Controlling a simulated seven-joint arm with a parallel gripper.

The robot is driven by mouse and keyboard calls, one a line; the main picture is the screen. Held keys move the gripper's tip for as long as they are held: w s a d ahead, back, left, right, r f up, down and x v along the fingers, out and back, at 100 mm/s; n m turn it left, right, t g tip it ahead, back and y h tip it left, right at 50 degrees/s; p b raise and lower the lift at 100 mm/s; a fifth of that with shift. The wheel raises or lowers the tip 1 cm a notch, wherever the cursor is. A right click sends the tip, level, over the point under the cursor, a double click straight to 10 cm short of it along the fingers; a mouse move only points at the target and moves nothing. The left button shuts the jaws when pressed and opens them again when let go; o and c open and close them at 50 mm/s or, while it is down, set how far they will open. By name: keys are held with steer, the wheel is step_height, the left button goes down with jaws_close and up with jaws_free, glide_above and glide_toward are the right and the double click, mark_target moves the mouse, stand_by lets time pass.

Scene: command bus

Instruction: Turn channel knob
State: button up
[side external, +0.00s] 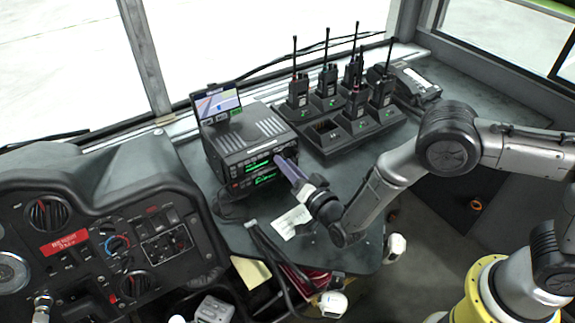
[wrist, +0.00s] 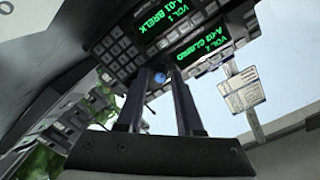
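The radio stack (side external: 250,150) has two units with green displays and stands on the dark console, its front facing my gripper (side external: 281,160). In the wrist view the two green displays (wrist: 195,50) appear upside down. A small blue knob (wrist: 157,77) shows between the tips of my gripper (wrist: 157,74). The fingers are apart, with a gap visible on both sides of the knob; I cannot tell how far the tips reach around it. In the side view the fingertips are close to the radio front and hide the knob.
A white paper (side external: 291,222) lies on the console near my wrist. The dashboard (side external: 90,240) fills the lower left.

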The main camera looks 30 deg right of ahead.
steer(key=s, duration=1.4)
steer(key=shift+a+r, duration=0.1)
steer(key=shift+r, duration=0.05)
steer(key=shift+w, duration=0.1)
